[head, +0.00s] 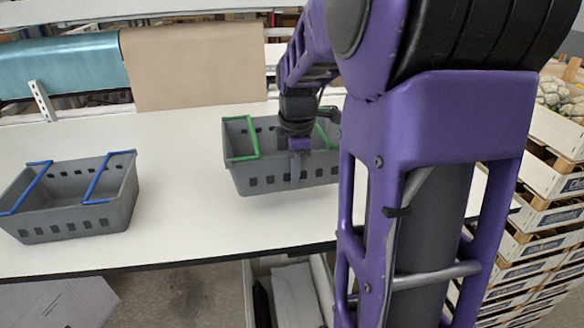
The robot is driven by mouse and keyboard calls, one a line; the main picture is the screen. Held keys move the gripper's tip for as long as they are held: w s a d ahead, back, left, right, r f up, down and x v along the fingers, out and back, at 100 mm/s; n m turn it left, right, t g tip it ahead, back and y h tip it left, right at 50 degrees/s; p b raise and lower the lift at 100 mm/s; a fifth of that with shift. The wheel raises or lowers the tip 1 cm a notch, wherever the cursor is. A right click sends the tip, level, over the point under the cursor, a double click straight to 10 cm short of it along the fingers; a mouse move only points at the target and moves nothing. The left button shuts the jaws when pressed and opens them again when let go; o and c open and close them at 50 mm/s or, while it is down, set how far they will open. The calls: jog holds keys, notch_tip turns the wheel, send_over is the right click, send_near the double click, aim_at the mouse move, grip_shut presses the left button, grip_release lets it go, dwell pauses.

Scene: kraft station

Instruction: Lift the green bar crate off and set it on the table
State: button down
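The green bar crate (264,178) is a grey, open-topped basket with slotted walls and two green bars. It is over the middle of the white table (185,215), clear of the other crate. My gripper (296,165) points down at the crate's near wall, with one finger showing against the outside of that wall. It looks shut on the wall; the other finger is hidden. The crate's right end is partly hidden by my arm. I cannot tell for sure whether its base touches the table.
A grey crate with blue bars (75,214) stands at the table's left. White table surface lies between the crates. Rolls of teal (75,66) and brown paper (192,65) hang behind. Stacked wooden crates (545,225) stand at the right, beyond my arm.

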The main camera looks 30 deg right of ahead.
jog(key=shift+f+b, duration=2)
jog(key=shift+f, duration=0.65)
jog(key=shift+f, duration=0.45)
jog(key=c, duration=1)
grip_release()
jog(key=shift+f, duration=0.1)
